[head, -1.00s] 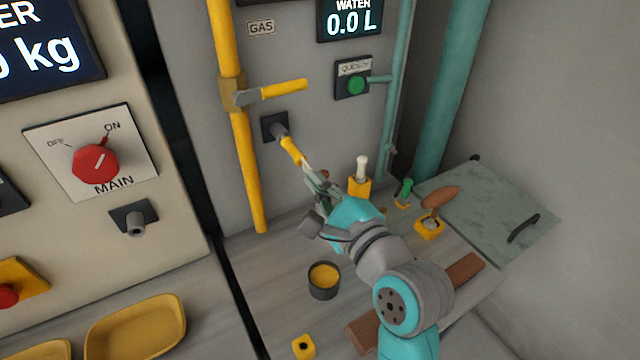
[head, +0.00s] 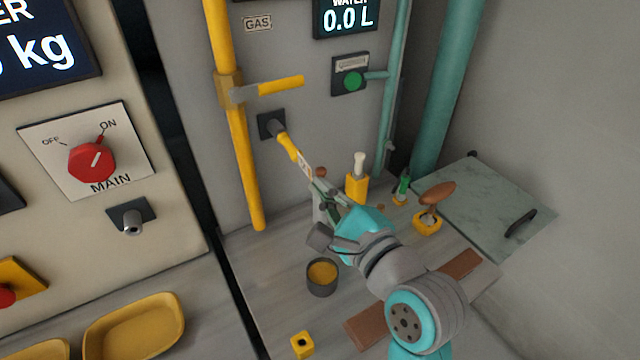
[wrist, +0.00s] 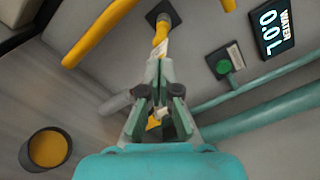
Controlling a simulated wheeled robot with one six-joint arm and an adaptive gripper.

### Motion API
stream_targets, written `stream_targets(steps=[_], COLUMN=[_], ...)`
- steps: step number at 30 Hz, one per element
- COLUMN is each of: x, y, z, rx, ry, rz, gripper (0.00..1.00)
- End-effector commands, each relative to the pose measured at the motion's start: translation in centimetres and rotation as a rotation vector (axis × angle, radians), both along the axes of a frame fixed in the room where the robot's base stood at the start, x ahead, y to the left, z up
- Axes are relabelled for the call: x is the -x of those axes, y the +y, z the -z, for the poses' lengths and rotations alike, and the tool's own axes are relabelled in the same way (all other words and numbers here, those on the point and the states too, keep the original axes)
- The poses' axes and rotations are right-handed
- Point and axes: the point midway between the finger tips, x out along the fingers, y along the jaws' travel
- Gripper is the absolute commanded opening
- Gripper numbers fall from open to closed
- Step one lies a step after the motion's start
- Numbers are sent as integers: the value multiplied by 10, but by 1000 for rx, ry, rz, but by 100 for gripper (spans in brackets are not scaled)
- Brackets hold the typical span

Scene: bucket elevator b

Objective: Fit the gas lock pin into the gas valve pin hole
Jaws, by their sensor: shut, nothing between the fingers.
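The gas lock pin (head: 287,146) is yellow and carries a white tag (head: 306,167). Its far end meets the grey socket (head: 277,127) on a black plate below the gas valve handle (head: 281,86). I cannot tell how deep it sits. The pin also shows in the wrist view (wrist: 160,32), with the tag in front of my fingertips. My gripper (head: 321,190) is shut and empty, just below and to the right of the pin and tag. In the wrist view its fingertips (wrist: 160,64) lie close to the tag; whether they touch it is unclear.
The yellow gas pipe (head: 238,150) runs down the wall left of the pin. A yellow block with a white-topped peg (head: 357,186), a green item (head: 403,186) and a brown-handled stamp (head: 437,194) stand on the bench to the right. A dark cup (head: 320,285) stands in front.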

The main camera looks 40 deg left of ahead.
Motion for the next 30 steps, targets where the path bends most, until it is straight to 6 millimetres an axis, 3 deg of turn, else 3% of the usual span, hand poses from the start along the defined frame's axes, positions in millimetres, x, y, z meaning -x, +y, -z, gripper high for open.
stream_targets(steps=[18, 30], x=[38, 44], y=[-93, -107], z=[0, 0], rx=[0, 0], ry=[0, 0], rz=[3, 0], gripper=[0, 0])
